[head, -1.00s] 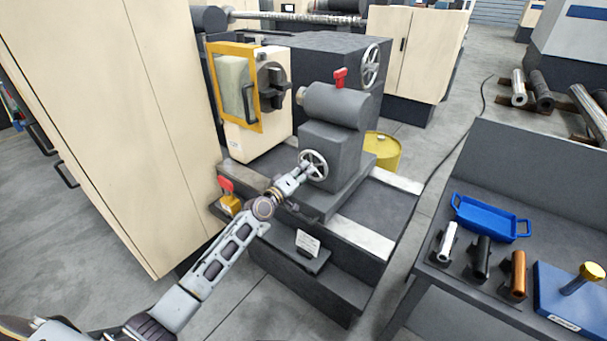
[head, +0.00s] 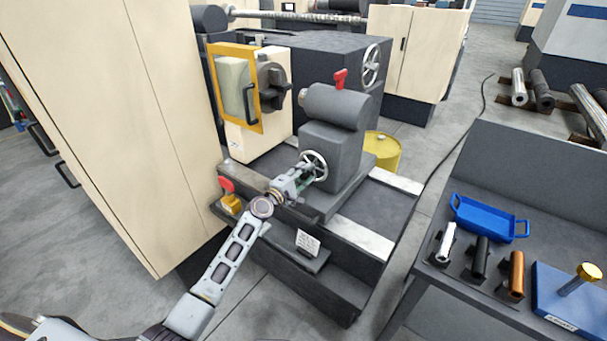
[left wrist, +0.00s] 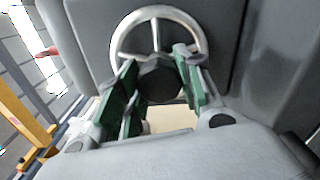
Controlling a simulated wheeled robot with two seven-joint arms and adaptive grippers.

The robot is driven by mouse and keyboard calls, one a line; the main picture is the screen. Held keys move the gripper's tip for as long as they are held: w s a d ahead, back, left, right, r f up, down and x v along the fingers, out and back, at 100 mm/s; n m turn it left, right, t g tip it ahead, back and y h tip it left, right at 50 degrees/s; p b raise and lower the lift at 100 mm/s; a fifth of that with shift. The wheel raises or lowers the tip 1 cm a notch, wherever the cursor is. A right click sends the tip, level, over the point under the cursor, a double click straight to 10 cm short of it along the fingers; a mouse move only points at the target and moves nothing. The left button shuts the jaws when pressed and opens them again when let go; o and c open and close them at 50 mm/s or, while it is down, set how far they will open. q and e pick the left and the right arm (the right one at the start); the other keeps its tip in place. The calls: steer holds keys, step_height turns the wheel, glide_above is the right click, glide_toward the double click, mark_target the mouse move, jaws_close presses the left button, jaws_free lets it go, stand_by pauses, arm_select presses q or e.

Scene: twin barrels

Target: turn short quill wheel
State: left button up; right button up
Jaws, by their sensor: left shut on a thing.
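The short quill wheel (head: 316,160) is a small silver spoked handwheel on the front end of the grey tailstock (head: 330,143). My left gripper (head: 309,172) is at the wheel, coming from its lower left. In the left wrist view the wheel (left wrist: 155,14) shows its upper rim and spokes. The lower part of the wheel is hidden by the gripper. My right gripper is not in view.
A red lever (head: 340,78) stands on the tailstock. A yellow-framed guard (head: 237,90) and chuck (head: 272,85) are behind left. A tall beige cabinet (head: 120,120) flanks my arm. A bench with a blue tray (head: 490,219) is at right, with free floor between.

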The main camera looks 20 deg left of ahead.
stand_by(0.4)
arm_select(q)
steer(key=o, duration=1)
steer(key=shift+o, duration=0.2)
steer(key=shift+s, duration=0.1)
steer(key=v, duration=1.2)
stand_by(0.5)
